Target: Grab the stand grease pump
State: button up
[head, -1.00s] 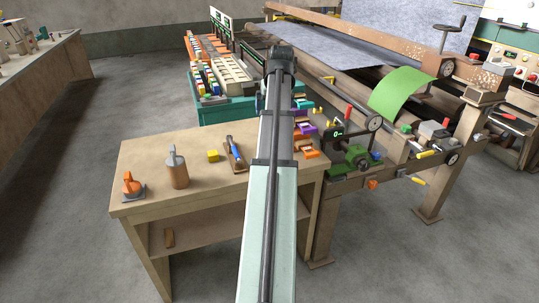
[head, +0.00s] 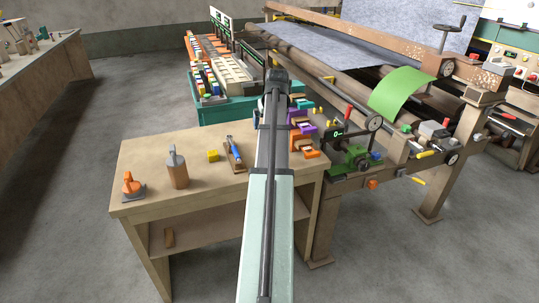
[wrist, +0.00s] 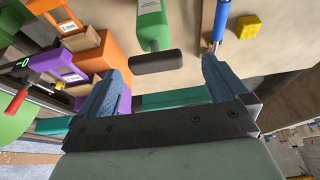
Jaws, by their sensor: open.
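A green body with a white label and a dark cylindrical handle, which looks like the stand grease pump (wrist: 154,28), is at the top middle of the wrist view, over the wooden stand top. My gripper (wrist: 161,68) is open, with one blue-grey finger to each side of the dark handle (wrist: 157,62) in that view. Nothing is held, and I cannot tell whether the fingers are level with the handle. In the head view my arm hides the pump.
The wooden stand (head: 210,192) carries an orange tool (head: 132,186), a brown canister (head: 177,172), a yellow block (head: 212,156) and a blue-handled tool (head: 235,150). Purple (head: 303,129) and orange bins (head: 302,146) are close on the other side. A roller machine (head: 400,135) stands right.

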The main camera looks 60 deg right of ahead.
jog(key=shift+d+x, duration=0.15)
jog(key=shift+x, duration=1.15)
jog(key=shift+d+x, duration=0.15)
jog(key=shift+x, duration=1.15)
jog(key=shift+s, duration=0.1)
jog(key=shift+c, duration=0.3)
jog(key=c, duration=1.8)
